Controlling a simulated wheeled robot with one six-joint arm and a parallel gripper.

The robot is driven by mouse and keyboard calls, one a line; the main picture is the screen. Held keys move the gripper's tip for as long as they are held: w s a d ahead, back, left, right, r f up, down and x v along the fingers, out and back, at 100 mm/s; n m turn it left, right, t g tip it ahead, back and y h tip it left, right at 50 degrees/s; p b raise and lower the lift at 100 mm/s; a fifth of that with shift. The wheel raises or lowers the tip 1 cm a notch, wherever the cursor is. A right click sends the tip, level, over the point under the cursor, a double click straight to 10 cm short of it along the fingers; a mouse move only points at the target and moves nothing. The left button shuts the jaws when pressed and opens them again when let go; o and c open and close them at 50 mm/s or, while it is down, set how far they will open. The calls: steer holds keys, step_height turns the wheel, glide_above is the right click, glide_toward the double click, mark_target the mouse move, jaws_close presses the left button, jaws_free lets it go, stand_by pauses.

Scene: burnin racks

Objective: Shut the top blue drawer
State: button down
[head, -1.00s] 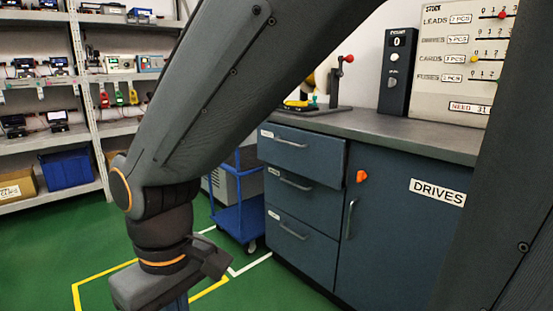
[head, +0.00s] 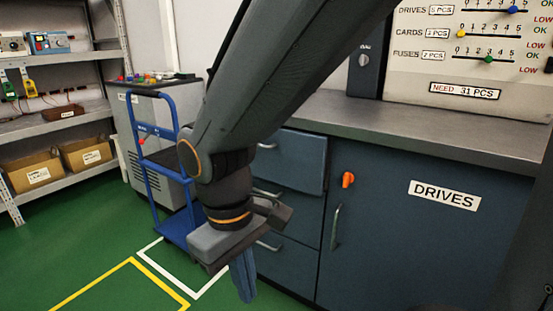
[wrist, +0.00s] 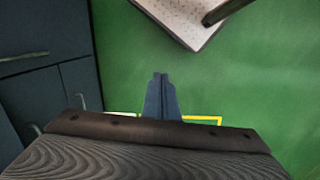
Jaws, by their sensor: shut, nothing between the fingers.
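The top blue drawer (head: 305,165) is at the left end of the dark blue cabinet in the head view. Its front stands out a little from the cabinet face. My arm and wrist hide its left part, and only part of its handle (head: 267,146) shows. My gripper (head: 243,280) points down in front of the lower drawers, below the top drawer's level. Its fingers are together and empty. In the wrist view the shut fingers (wrist: 160,82) are over green floor, with blue cabinet fronts (wrist: 45,75) to the left. I cannot tell which drawer shows there.
A blue trolley (head: 160,165) stands left of the cabinet, beside a grey unit (head: 130,140). The counter (head: 420,135) overhangs the cabinet. A door labelled DRIVES (head: 443,195) has an orange knob (head: 348,180). Green floor (head: 80,255) is clear at left. A pale speckled panel (wrist: 185,15) shows in the wrist view.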

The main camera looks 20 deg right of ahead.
steer(key=w+d+r+n+h+p, duration=0.3)
steer(key=w+d+n+h+p, duration=0.2)
steer(key=d+p, duration=0.15)
steer(key=n+t+h+p, duration=0.6)
steer(key=n+t+p, duration=0.3)
steer(key=n+p, duration=0.4)
glide_toward(290, 165)
steer(key=shift+n, duration=0.7)
steer(key=x, duration=0.6)
steer(key=shift+d, duration=0.1)
